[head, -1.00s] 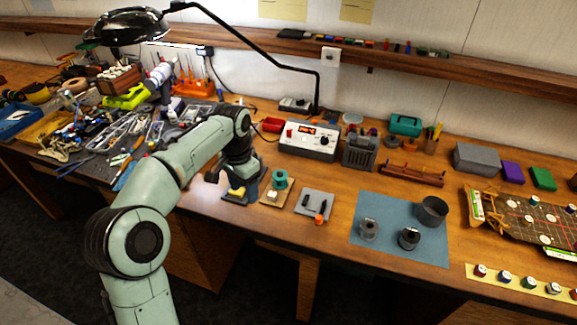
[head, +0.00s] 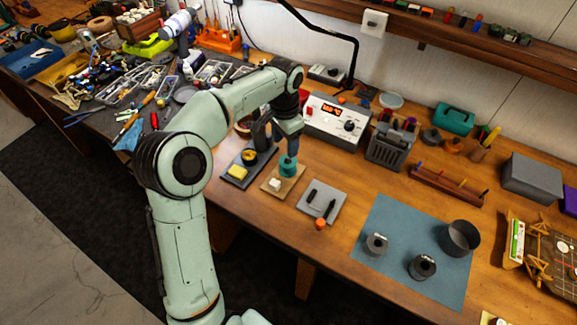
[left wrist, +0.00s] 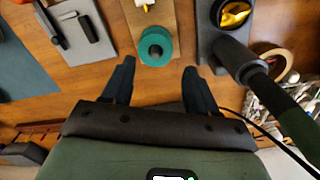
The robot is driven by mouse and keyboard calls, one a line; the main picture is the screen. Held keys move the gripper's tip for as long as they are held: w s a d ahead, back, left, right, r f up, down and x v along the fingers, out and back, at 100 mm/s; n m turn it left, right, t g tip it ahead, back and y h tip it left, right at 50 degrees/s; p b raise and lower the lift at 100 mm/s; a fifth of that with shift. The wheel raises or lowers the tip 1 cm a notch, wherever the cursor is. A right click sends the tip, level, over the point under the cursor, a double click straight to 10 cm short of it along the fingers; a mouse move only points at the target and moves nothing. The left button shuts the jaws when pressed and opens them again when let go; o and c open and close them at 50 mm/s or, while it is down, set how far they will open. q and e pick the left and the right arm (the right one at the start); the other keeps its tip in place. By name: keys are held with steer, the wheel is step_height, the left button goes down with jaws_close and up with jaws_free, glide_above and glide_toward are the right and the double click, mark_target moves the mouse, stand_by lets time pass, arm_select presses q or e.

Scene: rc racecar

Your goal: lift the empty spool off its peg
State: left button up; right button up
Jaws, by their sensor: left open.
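The teal spool (head: 288,169) stands upright on a small wooden board (head: 272,186) near the table's front edge. I cannot make out the peg clearly. My left gripper (head: 290,153) is over the spool in the head view. In the left wrist view the gripper (left wrist: 158,66) is open, its two dark fingers apart. The spool lies just beyond their tips, roughly centred, with nothing held. My right gripper is not in view.
A dark stand (head: 247,160) with a yellow sponge is close on the spool's left. A grey pad (head: 323,203) with dark tools lies to its right. A soldering station (head: 335,122) stands behind. A blue mat (head: 400,220) holds two dark spools and a cup.

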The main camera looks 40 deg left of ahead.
mark_target(288, 166)
arm_select(q)
step_height(288, 166, down, 2)
steer(key=shift+w+f, duration=0.1)
steer(key=shift+f, duration=0.1)
steer(key=shift+d+f+b, duration=0.15)
steer(key=shift+d+f, duration=0.05)
steer(key=shift+f, duration=1)
steer(key=shift+d+f+b, duration=0.15)
steer(key=shift+f, duration=1)
steer(key=c, duration=0.6)
